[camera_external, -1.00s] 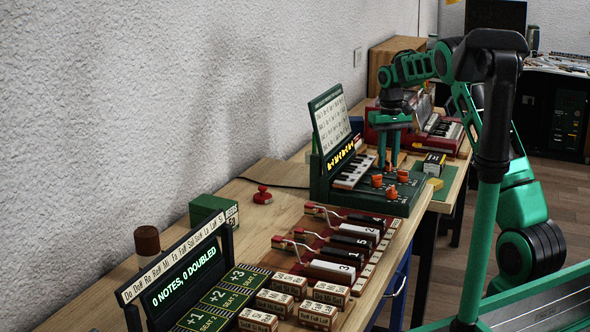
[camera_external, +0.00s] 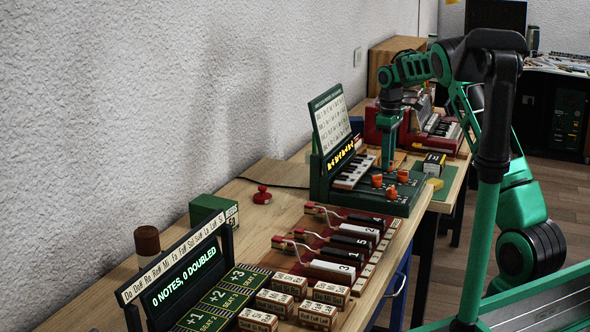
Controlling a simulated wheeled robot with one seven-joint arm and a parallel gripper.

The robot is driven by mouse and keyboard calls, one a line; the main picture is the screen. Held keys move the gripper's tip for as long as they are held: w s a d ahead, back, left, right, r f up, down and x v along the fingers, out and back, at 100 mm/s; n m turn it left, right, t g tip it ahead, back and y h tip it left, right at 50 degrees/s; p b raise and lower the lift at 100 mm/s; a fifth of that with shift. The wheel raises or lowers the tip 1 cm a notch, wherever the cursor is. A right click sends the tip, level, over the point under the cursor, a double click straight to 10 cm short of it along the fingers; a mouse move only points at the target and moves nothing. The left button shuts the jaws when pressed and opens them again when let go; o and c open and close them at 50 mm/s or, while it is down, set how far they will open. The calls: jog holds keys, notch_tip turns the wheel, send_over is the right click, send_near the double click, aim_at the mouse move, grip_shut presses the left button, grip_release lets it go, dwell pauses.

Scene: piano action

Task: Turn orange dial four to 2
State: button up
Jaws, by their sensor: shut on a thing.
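A green console (camera_external: 408,202) carries a small keyboard (camera_external: 354,172) and several orange dials. Three dials show clearly: one at the left (camera_external: 377,181), one at the front (camera_external: 391,192) and one at the right (camera_external: 402,176). My gripper (camera_external: 388,164) points straight down at the back of this group, shut on an orange dial that its fingers hide almost fully. The fingers line up one behind the other from this view. The dial numbers and the held dial's setting are too small or hidden to read.
The console's upright panel (camera_external: 330,122) and its lit display (camera_external: 341,156) stand just left of my gripper. Levers and blocks (camera_external: 331,292) fill the front bench.

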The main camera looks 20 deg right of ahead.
jog(key=shift+w+r+n, duration=0.15)
jog(key=shift+n, duration=0.15)
dwell(0.4)
jog(key=o, duration=1)
jog(key=shift+d, duration=0.1)
jog(key=shift+o, duration=0.2)
notch_tip(320, 180, up, 11)
jog(key=shift+f, duration=0.2)
